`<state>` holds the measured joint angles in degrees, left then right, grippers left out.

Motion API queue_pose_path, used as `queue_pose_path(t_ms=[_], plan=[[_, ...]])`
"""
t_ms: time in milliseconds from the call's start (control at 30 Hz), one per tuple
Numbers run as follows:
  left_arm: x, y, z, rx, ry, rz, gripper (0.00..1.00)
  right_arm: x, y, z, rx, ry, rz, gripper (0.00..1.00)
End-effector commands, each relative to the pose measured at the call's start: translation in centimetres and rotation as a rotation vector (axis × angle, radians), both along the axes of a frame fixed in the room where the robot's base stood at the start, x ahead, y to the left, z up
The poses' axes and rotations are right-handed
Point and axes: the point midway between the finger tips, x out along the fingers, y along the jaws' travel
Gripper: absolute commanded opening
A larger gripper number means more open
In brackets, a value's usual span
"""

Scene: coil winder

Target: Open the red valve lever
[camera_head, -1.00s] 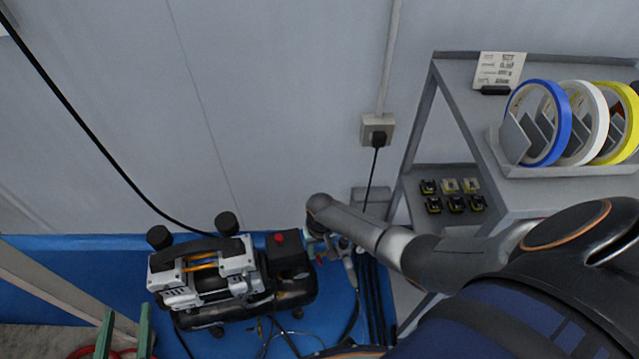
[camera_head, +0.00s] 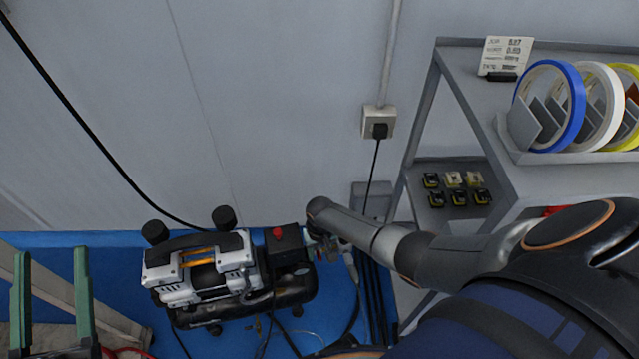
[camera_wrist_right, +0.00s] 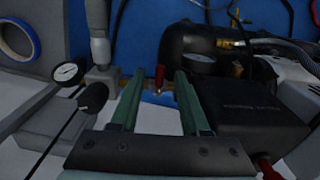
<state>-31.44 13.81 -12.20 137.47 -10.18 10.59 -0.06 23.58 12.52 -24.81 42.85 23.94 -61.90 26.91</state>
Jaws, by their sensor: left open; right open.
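The red valve lever (camera_wrist_right: 160,76) stands upright in the right wrist view, just beyond and between the fingertips of my right gripper (camera_wrist_right: 160,76). The green fingers are open on either side of it, and I cannot tell whether they touch it. In the head view my right arm reaches in from the right to beside the compressor (camera_head: 205,268); the lever and right fingers cannot be made out there. My left gripper (camera_head: 51,254) is open and empty at the lower left of the head view, left of the compressor.
The compressor has a red knob (camera_head: 278,232) on its black switch box. A black gauge (camera_wrist_right: 68,72) and grey fittings lie left of the right fingers. A grey shelf (camera_head: 440,85) with tape rolls stands on the right. Hoses hang beside the compressor, and a wall closes off the back.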

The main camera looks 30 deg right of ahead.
Motion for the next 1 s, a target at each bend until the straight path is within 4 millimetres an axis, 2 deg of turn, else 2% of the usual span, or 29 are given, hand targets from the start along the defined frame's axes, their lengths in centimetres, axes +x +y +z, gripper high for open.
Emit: queue_pose_path(t_ms=[233,633,1000], plan=[[-0.02,-0.01,0.08,0.0,-0.003,0.0,0.6,0.01,0.03,0.0,0.0,0.0,0.0,0.45],[0.0,0.0,0.03,0.0,-0.001,0.0,0.6,-0.01,0.01,-0.01,0.0,0.0,0.0,0.0],[0.0,0.0,0.01,0.0,0.0,0.0,0.6,-0.02,0.02,-0.01,0.0,0.0,0.0,0.0]])
